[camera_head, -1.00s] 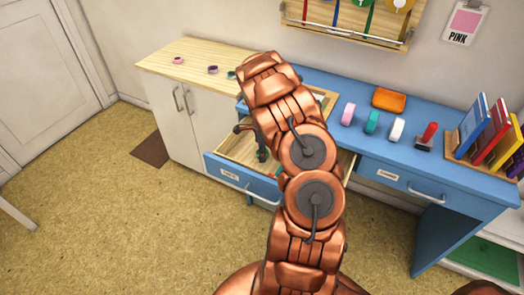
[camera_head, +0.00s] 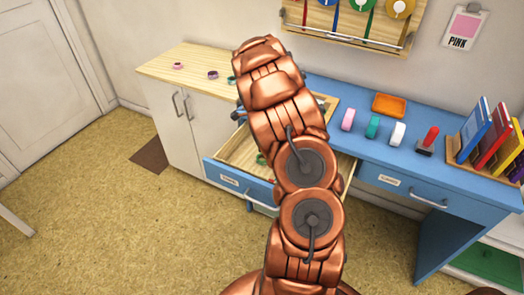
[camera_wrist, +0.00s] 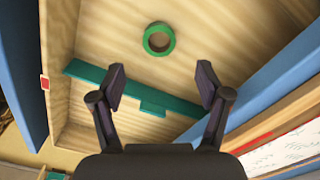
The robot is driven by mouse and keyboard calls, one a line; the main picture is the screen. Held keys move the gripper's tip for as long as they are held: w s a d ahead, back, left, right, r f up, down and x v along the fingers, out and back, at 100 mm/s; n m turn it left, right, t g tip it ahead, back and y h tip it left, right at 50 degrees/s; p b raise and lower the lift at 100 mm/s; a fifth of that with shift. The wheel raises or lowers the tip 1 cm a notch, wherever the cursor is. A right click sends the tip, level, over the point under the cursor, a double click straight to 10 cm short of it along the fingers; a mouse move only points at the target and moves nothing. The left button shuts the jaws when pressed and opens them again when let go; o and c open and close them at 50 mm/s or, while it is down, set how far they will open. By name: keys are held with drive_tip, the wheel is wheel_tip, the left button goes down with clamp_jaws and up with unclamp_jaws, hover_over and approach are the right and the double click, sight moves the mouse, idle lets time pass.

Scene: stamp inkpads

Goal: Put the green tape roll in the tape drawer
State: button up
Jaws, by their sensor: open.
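The green tape roll (camera_wrist: 159,39) lies flat on the pale wooden floor of the open drawer (camera_wrist: 90,45). A teal strip (camera_wrist: 135,92) lies across the drawer between the roll and my gripper's base. My gripper (camera_wrist: 160,73) is open and empty above the drawer, its fingers apart and clear of the roll. In the head view the blue-fronted drawer (camera_head: 229,180) is pulled out, and a bit of green (camera_head: 261,159) shows inside beside my arm. My arm hides most of the gripper and part of the drawer there.
On the blue desk stand pink (camera_head: 348,118), teal (camera_head: 372,127) and white (camera_head: 397,133) items, an orange tray (camera_head: 389,104), a red-handled stamp (camera_head: 428,139) and several books (camera_head: 485,130). A shut drawer (camera_head: 405,185) is at right. Small rolls (camera_head: 213,75) sit on the left cabinet.

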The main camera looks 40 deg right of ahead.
drive_tip(key=s+a+r+n, duration=0.55)
drive_tip(key=a+r, duration=0.35)
drive_tip(key=a, duration=0.2)
drive_tip(key=s+a+r+n, duration=0.5)
drive_tip(key=a+r+n, duration=0.25)
drive_tip(key=a, duration=0.35)
drive_tip(key=s+a+n+g, duration=0.1)
drive_tip(key=s+a+n, duration=0.5)
drive_tip(key=s, duration=0.4)
drive_tip(key=s+a+r+n, duration=0.1)
drive_tip(key=s+a+n, duration=0.6)
drive_tip(key=s+a, duration=0.2)
drive_tip(key=shift+s+n+g, duration=0.3)
drive_tip(key=shift+s+g, duration=0.1)
drive_tip(key=shift+s, duration=0.05)
drive_tip(key=shift+r, duration=0.15)
wheel_tip(320, 180, up, 5)
drive_tip(key=p, duration=0.4)
